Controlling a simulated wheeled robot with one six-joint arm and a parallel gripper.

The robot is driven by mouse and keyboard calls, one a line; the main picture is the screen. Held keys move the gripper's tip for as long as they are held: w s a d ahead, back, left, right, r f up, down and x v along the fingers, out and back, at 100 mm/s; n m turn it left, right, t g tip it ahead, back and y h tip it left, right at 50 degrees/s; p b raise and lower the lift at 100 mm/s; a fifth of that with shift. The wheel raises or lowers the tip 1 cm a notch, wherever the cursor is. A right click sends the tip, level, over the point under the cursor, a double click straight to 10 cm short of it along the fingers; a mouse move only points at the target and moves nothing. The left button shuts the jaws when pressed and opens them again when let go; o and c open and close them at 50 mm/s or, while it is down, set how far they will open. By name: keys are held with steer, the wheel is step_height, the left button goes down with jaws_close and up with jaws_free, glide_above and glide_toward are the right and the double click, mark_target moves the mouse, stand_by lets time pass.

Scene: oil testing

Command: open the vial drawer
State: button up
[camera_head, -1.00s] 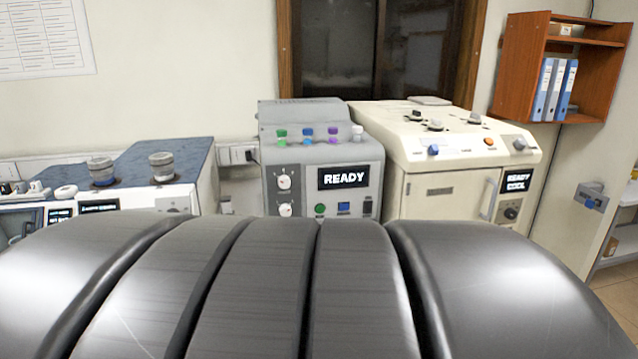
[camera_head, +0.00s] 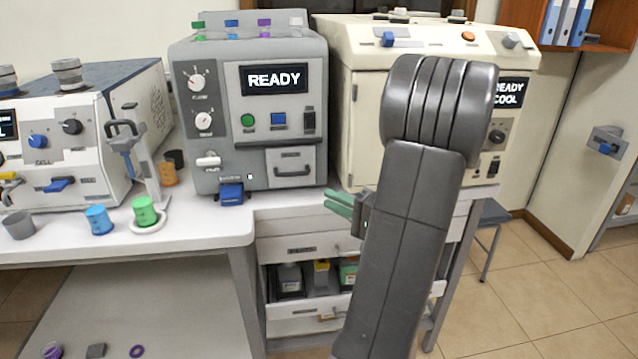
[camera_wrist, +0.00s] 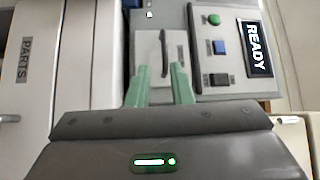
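A small drawer (camera_head: 290,158) with a dark bar handle (camera_head: 292,172) sits low on the right of the grey machine's front. It looks shut; I cannot read a label on it. My gripper (camera_head: 333,203) is in front of the bench, right of and below this drawer, its green fingers pointing left toward the machine. In the wrist view my gripper (camera_wrist: 160,70) is open and empty. The handle (camera_wrist: 164,53) shows upright in the picture between its two green fingertips, on the drawer face (camera_wrist: 150,50). The fingers do not appear to touch it.
The grey machine (camera_head: 228,80) stands on a white bench (camera_head: 215,225). A cream machine (camera_head: 358,130) stands right; cups (camera_head: 99,219) stand left.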

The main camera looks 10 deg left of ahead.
mark_target(293, 175)
steer(key=shift+t, duration=0.4)
steer(key=x, duration=0.4)
steer(key=p+x, duration=0.1)
steer(key=x, duration=0.4)
steer(key=w+x, duration=0.1)
steer(key=x, duration=0.3)
steer(key=shift+w+r+p, duration=0.25)
steer(key=shift+p, duration=0.15)
steer(key=shift+c, duration=0.2)
jaws_close()
